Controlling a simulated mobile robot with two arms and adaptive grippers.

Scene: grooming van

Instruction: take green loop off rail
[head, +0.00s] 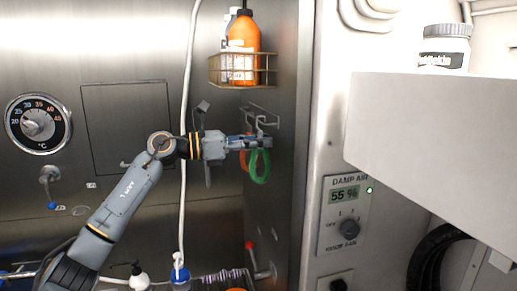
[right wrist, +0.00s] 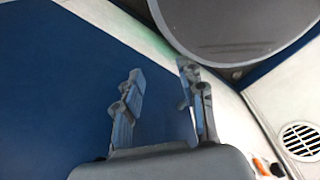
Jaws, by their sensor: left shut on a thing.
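The green loop (head: 260,168) hangs at the steel wall's right end in the head view. My left gripper (head: 262,143) is shut on its top, and the fingers hide that part. An orange loop (head: 244,157) hangs just left of it, partly behind the gripper. The rail (head: 262,114) is a metal bracket with prongs on the wall, just above the gripper. I cannot tell whether the green loop still touches a prong. My right gripper (right wrist: 160,98) is open and empty in the right wrist view, its fingers well apart.
A wire basket (head: 243,70) with an orange bottle (head: 244,35) is above the rail. A pale hose (head: 187,110) runs down the wall behind my left arm. A white cabinet (head: 430,140) juts out at right. A dark round object (right wrist: 235,30) is beyond my right gripper.

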